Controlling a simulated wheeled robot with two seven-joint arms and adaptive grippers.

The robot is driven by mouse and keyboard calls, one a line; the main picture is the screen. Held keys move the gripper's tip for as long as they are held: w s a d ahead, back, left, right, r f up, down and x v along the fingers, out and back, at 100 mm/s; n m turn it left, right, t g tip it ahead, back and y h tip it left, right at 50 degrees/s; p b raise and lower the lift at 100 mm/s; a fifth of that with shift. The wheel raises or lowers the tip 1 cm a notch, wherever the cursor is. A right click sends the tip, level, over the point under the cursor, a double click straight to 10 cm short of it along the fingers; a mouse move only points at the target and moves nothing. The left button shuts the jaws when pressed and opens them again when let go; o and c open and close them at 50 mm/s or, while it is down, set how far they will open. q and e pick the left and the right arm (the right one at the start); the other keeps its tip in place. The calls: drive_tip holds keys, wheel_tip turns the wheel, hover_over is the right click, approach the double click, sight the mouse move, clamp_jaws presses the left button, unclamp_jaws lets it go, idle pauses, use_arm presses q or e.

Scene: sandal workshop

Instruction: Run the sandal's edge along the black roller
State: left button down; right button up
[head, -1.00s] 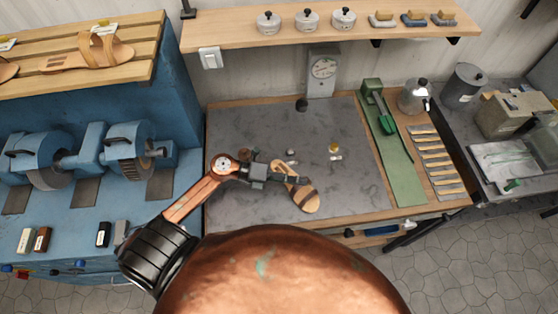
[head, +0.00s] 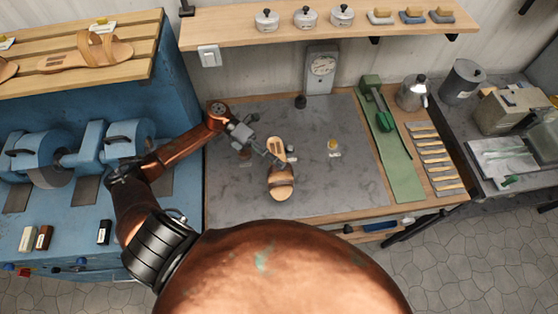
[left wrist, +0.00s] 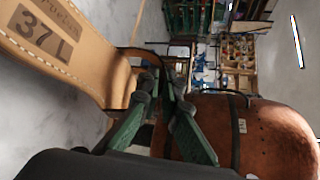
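The tan sandal (head: 281,184) hangs over the grey worktop at the centre of the head view, toe end toward me. My left gripper (head: 274,157) is at its far end, with its fingers closed on it; the exact grip spot is partly hidden. In the left wrist view the sandal's sole (left wrist: 62,42), marked 37 L, fills the upper left, and the green fingers (left wrist: 157,84) meet at the sandal's edge near a strap. My right gripper is out of view.
The blue machine (head: 185,85) stands left, with a slatted rack (head: 130,60) of sandals above. The grey worktop (head: 330,190) is mostly clear. Small blocks (head: 44,237) lie front left.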

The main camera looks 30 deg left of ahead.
sight(281, 172)
use_arm(q)
drive_tip(key=shift+f+b, duration=1.55)
drive_tip(key=shift+f, duration=1.7)
drive_tip(key=shift+w+d, duration=0.15)
drive_tip(key=shift+w+d, duration=0.15)
drive_tip(key=shift+d, duration=0.1)
drive_tip(key=shift+w+d+b, duration=0.15)
drive_tip(key=shift+b, duration=0.15)
drive_tip(key=shift+w+d, duration=0.2)
drive_tip(key=shift+d, duration=0.05)
